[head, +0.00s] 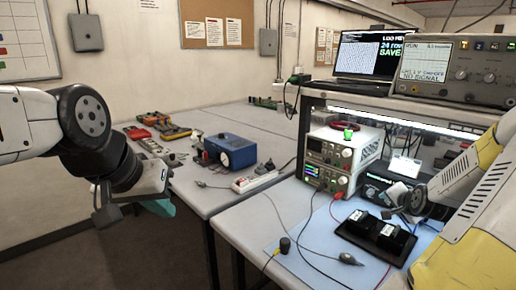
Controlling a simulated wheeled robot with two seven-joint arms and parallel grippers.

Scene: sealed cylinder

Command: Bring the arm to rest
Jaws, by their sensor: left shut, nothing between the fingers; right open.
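My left arm comes in from the left, bent downward at a dark wrist joint. Its gripper (108,213) hangs over the floor, left of the benches and clear of them. The fingers are shut and hold nothing; a teal piece shows beside them. My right arm, yellow and white, comes in from the right edge. Its gripper (394,209) is small in view above the blue mat, beyond the black tray (376,237), and is open. The arm's own links hide part of the bench behind it.
The blue mat (290,225) carries leads, a small black knob and the tray with two dark blocks. The left bench holds a blue box (238,152), a power strip (255,179) and several tools. Floor between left arm and bench is free.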

